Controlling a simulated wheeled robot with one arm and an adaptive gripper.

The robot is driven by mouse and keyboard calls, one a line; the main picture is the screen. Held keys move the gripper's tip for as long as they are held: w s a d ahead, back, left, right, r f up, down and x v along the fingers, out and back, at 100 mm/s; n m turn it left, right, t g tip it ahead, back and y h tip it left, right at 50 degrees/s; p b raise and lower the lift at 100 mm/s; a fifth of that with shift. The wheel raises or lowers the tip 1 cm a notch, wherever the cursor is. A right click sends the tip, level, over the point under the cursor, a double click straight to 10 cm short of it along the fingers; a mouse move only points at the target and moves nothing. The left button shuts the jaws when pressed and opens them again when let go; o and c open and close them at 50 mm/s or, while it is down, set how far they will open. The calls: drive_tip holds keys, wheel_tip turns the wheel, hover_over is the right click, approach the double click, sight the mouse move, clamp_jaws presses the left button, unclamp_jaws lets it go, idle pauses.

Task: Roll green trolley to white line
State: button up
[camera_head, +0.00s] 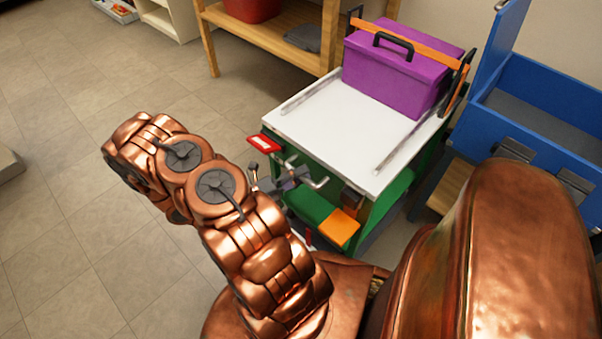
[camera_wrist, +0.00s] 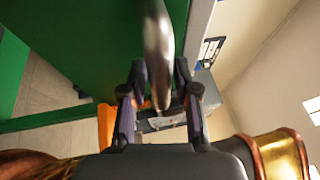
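The green trolley (camera_head: 398,203) stands right of my arm in the head view, with a white top (camera_head: 335,125) and a bent metal handle (camera_head: 318,183) on its near side. My gripper (camera_head: 292,178) is at this handle, partly hidden by my arm. In the wrist view, the handle (camera_wrist: 158,45) runs between the two fingers of my gripper (camera_wrist: 160,78). The fingers stand apart, with a gap visible beside the bar; I see no clear grip. The green trolley body (camera_wrist: 85,50) fills the upper left there. No white line shows in either view.
A purple toolbox (camera_head: 390,78) sits on the trolley's top at the back. A blue open box (camera_head: 540,105) on a stand is close on the right. A wooden bench (camera_head: 265,32) is behind. The tiled floor (camera_head: 60,130) at left is mostly clear.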

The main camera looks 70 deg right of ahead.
drive_tip(key=shift+o, duration=0.8)
drive_tip(key=v, duration=1.2)
drive_tip(key=shift+r, duration=0.1)
